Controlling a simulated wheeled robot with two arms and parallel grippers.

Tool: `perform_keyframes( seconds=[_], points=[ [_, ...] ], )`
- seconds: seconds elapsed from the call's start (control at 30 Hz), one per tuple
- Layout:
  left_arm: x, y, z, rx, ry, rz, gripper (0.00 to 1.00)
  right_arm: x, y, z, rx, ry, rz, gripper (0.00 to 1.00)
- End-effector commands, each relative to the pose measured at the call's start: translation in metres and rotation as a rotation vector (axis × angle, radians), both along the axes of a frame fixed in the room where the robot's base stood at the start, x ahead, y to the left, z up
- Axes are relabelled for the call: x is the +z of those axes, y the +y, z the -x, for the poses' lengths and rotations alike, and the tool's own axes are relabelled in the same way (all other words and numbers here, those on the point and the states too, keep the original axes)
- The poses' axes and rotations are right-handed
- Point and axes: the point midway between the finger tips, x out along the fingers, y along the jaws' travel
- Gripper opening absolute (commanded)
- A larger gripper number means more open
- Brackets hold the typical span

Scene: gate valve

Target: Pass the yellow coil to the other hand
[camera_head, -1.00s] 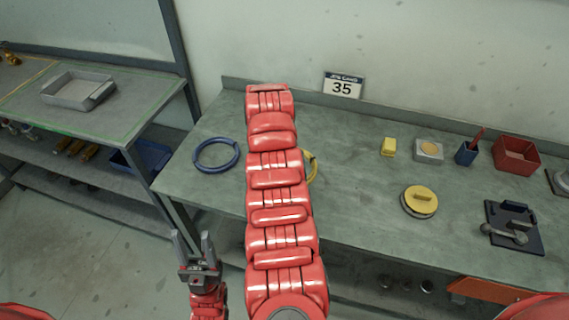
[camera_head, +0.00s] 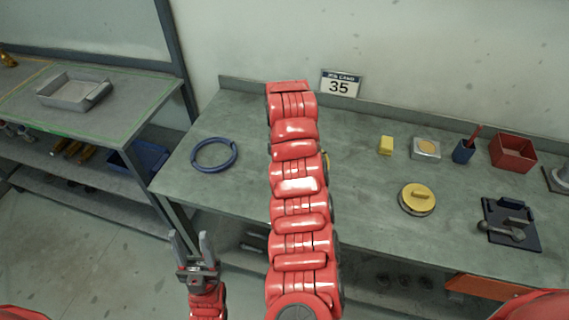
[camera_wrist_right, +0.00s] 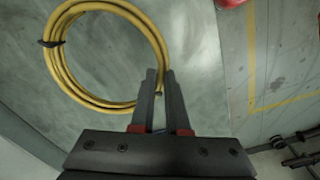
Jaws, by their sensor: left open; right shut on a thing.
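The yellow coil (camera_wrist_right: 57,72) is a ring of several strands with a dark tie. In the right wrist view it lies to the left of my right gripper (camera_wrist_right: 162,73), which is shut on its near side. In the head view only a sliver of the coil (camera_head: 326,160) shows past my red right arm, which hides the rest and the right gripper. My left gripper (camera_head: 191,237) is open and empty, pointing up in front of the bench's left end, well apart from the coil.
A blue coil (camera_head: 214,170) lies on the bench (camera_head: 370,200) left of my right arm. A shelf with a grey tray (camera_head: 72,90) is at left.

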Motion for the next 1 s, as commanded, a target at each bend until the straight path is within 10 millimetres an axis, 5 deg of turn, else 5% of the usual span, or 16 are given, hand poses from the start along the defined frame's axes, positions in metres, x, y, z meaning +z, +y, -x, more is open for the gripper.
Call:
perform_keyframes(
  seconds=[0.2, 0.37, 0.57, 1.0],
  points=[
    [0.0, 0.0, 0.0, 0.0, 0.0, 0.0, 0.5, -0.018, 0.001, 0.0, 0.273, 0.004, 0.003, 0.0],
    [0.0, 0.0, 0.0, 0.0, 0.0, 0.0, 0.5, -0.018, 0.004, -0.001, 0.32, 0.001, -0.002, 0.0],
    [0.0, 0.0, 0.0, 0.0, 0.0, 0.0, 0.5, 0.003, 0.008, -0.005, 0.128, 0.001, -0.008, 0.0],
    [0.0, 0.0, 0.0, 0.0, 0.0, 0.0, 0.5, 0.075, 0.016, -0.019, -0.576, 0.0, -0.007, 0.0]
  ],
)
